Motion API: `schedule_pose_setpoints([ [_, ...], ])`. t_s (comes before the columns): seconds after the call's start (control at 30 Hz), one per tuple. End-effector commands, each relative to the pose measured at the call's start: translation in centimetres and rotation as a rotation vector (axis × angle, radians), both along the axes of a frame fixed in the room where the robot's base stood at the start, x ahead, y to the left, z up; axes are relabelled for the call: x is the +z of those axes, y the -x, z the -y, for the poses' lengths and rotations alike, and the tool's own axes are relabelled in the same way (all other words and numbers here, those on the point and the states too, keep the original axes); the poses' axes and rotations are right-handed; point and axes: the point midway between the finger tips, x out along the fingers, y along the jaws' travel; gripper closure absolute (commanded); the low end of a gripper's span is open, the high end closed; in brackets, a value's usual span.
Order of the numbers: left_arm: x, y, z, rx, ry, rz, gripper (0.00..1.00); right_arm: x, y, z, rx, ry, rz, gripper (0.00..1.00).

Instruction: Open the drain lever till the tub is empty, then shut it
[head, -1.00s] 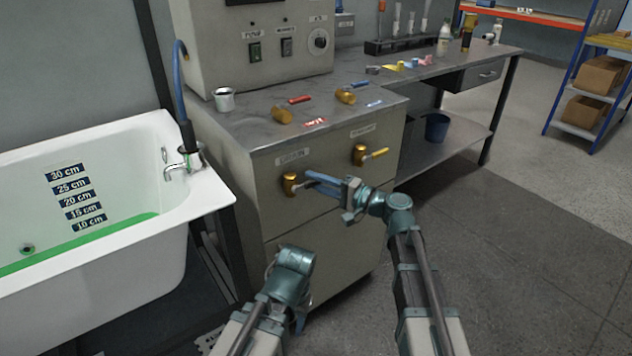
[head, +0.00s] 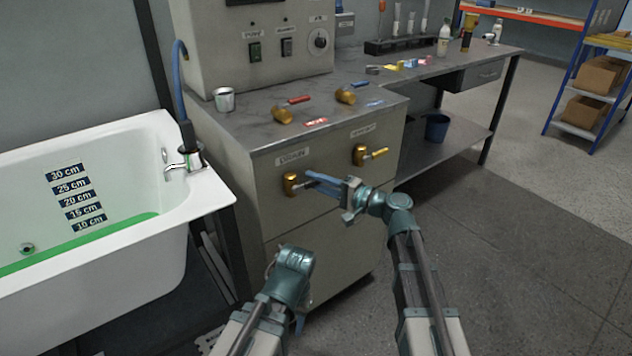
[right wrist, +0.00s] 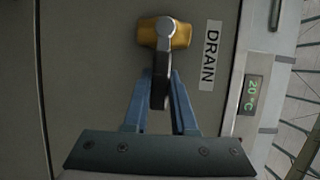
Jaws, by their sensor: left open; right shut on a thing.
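The white tub (head: 95,275) is at the left, with a depth scale (head: 80,198) on its inner wall. A green band of liquid (head: 120,224) shows near the scale's 10 cm mark; the front rim hides the floor. The brass drain valve (head: 291,184) is on the cabinet front, beside a DRAIN label (right wrist: 210,55) in the right wrist view. Its dark lever (right wrist: 160,92) sticks out sideways to the right in the head view. My right gripper (head: 316,180) is shut on this lever. My left gripper (head: 299,323) is open and empty, low before the cabinet; its fingers are mostly hidden.
A second brass valve with a yellow handle (head: 375,153) is to the right of the drain valve. Red-handled (head: 298,100) and other brass valves and a metal cup (head: 224,99) are on the cabinet top. A chrome faucet (head: 176,165) stands at the tub's corner.

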Motion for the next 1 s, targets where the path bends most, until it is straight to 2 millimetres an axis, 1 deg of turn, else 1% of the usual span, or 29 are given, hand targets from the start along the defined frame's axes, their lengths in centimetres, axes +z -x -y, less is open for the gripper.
schedule_pose_setpoints([
  [0.4, 0.0, 0.0, 0.0, 0.000, 0.000, 0.000, 0.50, -0.1, 0.0, 0.0, 0.000, 0.001, 0.000, 1.00],
  [0.57, -0.5, 0.0, 0.0, 0.000, -0.001, 0.000, 0.50, -0.3, 0.0, 0.0, 0.000, -0.016, -0.013, 1.00],
  [0.77, -2.3, 0.0, 0.0, -0.003, 0.001, 0.000, 0.50, -1.3, 0.1, 0.0, 0.000, -0.093, -0.068, 1.00],
  [1.0, -5.4, 0.0, 0.1, -0.009, 0.005, 0.000, 0.50, -2.7, 0.3, -0.3, 0.002, -0.261, -0.191, 1.00],
])
